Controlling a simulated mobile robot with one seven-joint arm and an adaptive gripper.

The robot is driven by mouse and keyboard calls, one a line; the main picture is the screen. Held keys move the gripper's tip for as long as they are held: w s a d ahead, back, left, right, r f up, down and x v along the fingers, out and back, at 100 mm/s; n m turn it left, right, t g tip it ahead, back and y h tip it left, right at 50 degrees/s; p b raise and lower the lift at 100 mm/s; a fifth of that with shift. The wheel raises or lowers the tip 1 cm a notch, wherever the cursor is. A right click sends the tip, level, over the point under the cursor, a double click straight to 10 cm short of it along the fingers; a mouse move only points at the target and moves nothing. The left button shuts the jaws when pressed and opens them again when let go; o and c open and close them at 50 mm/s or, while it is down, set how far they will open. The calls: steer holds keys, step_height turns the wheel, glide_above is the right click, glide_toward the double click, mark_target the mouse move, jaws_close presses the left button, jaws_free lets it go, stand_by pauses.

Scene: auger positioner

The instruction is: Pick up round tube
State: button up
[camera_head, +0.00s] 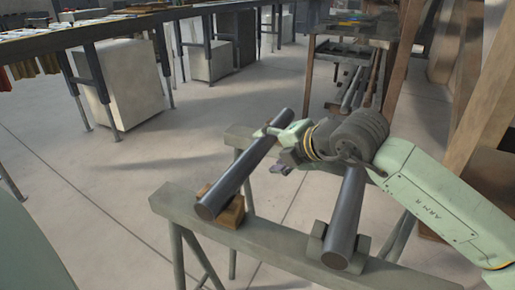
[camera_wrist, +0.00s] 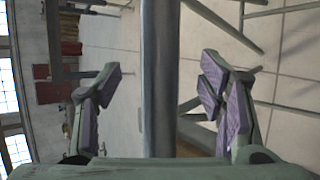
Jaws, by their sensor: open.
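Two dark grey round tubes rest on green-grey trestles in the head view. The left tube (camera_head: 235,177) lies slanted, its near end on a wooden block (camera_head: 229,212). The right tube (camera_head: 345,222) lies on a grey support block (camera_head: 318,243). My gripper (camera_head: 273,149) is open at the upper part of the left tube, one finger on either side. In the wrist view a tube (camera_wrist: 160,70) runs lengthwise between the spread purple-padded fingers of my gripper (camera_wrist: 162,95), apart from both pads. How deep it sits between them is hard to tell.
The near trestle beam (camera_head: 275,255) carries both blocks. A rack with long bars (camera_head: 357,85) stands behind. A long table (camera_head: 120,32) with white cabinets below is at the back left. Wooden posts (camera_head: 490,110) rise at the right. The floor at left is clear.

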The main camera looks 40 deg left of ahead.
mark_target(262, 149)
steer(key=p+x, duration=0.1)
steer(key=x, duration=0.5)
steer(key=shift+w+a+f, duration=0.15)
steer(key=shift+w+a, duration=0.1)
steer(key=shift+a, duration=0.05)
steer(key=shift+c, duration=0.2)
jaws_close()
stand_by(0.4)
stand_by(0.4)
